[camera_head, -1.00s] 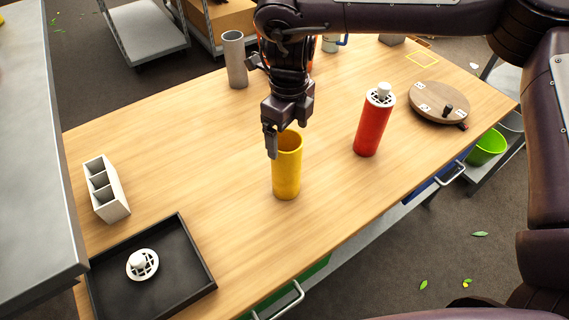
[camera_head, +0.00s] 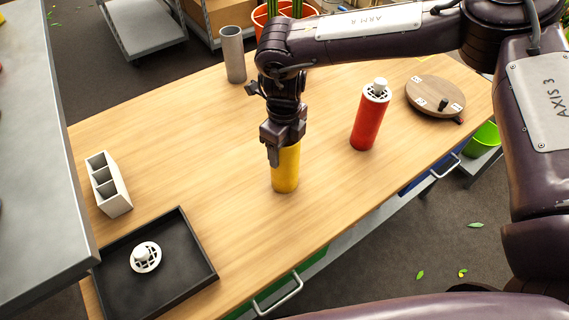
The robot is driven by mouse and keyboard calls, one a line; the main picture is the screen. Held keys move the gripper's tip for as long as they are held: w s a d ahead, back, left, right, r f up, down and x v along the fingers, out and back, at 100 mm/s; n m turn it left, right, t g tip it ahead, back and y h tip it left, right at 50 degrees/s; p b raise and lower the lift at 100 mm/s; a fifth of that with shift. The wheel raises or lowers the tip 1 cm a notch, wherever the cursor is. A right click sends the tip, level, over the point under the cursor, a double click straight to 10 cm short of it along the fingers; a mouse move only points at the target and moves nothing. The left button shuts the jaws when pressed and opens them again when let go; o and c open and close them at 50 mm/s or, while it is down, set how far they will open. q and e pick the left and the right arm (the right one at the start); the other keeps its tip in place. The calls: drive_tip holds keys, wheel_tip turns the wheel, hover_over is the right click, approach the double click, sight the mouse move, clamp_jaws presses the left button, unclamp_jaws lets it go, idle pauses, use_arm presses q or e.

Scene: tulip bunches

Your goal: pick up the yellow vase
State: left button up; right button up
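The yellow vase (camera_head: 286,172) stands upright on the wooden table. My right gripper (camera_head: 281,152) points down at its top and covers the rim. One finger shows in front of the vase's upper left side. The other finger is hidden, so I cannot tell whether the gripper is closed on the vase. My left gripper is not in view.
A red vase (camera_head: 369,118) with a white lattice insert stands to the right. A grey vase (camera_head: 233,56) stands at the back. A round wooden board (camera_head: 435,92) lies at far right. A black tray (camera_head: 190,267) and a white divided holder (camera_head: 108,185) are at left.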

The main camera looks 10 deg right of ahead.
drive_tip(key=c, duration=0.9)
drive_tip(key=shift+c, duration=0.7)
drive_tip(key=shift+r, duration=0.15)
